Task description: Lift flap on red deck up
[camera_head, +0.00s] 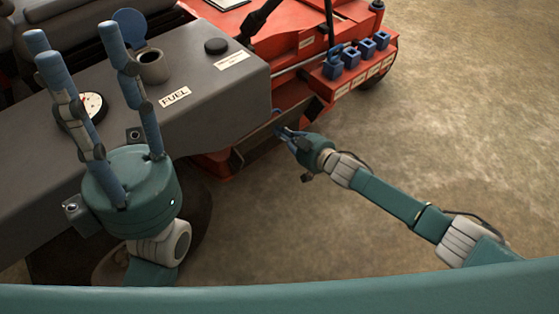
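The red deck (290,43) is at the upper middle, with a low red part reaching down behind the grey body. A dark, narrow flap (258,139) runs along its near side, between two dark brackets. My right gripper (281,131) has its fingertips at the outer face or edge of this flap. They are small and overlap it, so I cannot tell whether they grip it. My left gripper (73,36) is open and empty, fingers wide apart and pointing up, in front of the grey body and away from the flap.
The grey body (225,85) carries a FUEL label, an open filler neck (153,66) with a blue cap, and a round gauge (93,105). The concrete floor (460,120) is clear at the right.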

